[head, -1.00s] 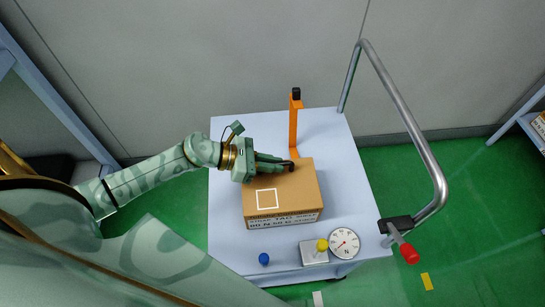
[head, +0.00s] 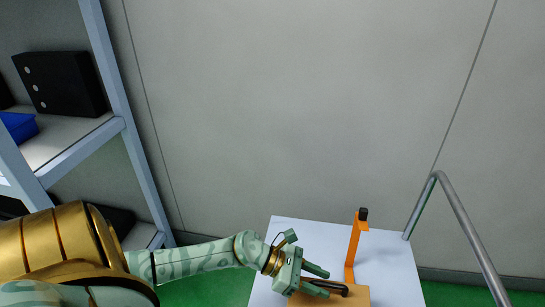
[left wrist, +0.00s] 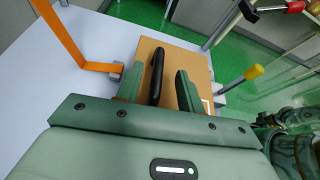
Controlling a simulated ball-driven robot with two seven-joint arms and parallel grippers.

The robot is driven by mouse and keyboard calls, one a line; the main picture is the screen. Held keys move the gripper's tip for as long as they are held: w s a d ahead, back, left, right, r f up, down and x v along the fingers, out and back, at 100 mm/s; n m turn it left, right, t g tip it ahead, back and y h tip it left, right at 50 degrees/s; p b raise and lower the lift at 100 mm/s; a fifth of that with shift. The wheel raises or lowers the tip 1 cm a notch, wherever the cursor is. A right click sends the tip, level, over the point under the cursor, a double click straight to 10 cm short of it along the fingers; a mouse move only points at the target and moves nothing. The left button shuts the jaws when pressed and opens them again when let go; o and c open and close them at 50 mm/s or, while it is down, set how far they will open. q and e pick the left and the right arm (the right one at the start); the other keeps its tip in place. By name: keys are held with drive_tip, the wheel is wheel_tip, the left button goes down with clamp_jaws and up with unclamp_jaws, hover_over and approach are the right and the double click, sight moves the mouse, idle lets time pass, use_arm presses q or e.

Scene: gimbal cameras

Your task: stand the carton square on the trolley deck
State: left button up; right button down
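The brown carton (left wrist: 185,60) rests on the pale trolley deck (head: 390,272). In the head view only a far part of the carton (head: 359,296) shows at the bottom edge; the rest is out of frame. A black bar handle (left wrist: 156,75) stands on its top. My left gripper (head: 334,282) is over the carton with its fingers open. In the left wrist view the fingers (left wrist: 158,88) stand either side of the handle, with a gap on each side. My right gripper is in neither current view.
An orange bracket (head: 353,250) with a black top stands on the deck close behind the carton. The metal push handle (head: 455,215) rises at the right. A yellow knob (left wrist: 253,72) and a red knob (left wrist: 296,6) show in the left wrist view. A shelf rack (head: 120,110) stands left.

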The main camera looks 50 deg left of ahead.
use_arm(q)
drive_tip(key=p+v, duration=0.2)
drive_tip(key=v, duration=1.2)
drive_tip(key=shift+a, duration=0.15)
drive_tip(key=shift+s, duration=0.15)
